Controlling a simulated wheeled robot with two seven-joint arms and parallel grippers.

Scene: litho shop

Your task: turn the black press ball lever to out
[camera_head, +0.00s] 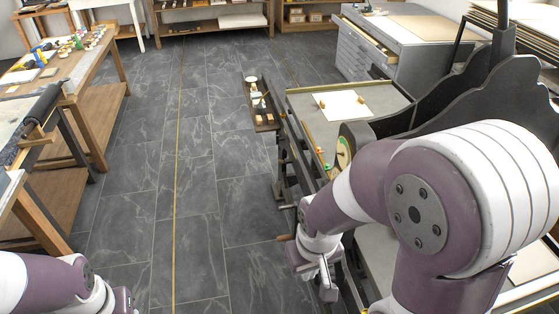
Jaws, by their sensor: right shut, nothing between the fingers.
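The black press (462,100) stands at the right, with a grey bed and a tall dark curved frame. I cannot make out its ball lever; my right arm covers much of the press's near side. My right gripper (326,281) is shut and empty, low beside the press's left side. A small brown handle-like piece (286,238) shows just left of my right wrist; I cannot tell what it belongs to. My left arm shows at the bottom left, its gripper out of the picture.
A narrow tray with small items (263,116) juts from the press's far left. A white sheet (343,105) lies on the bed. Wooden benches (98,70) line the left. A grey drawer cabinet (365,55) stands behind. The tiled floor (195,180) between is clear.

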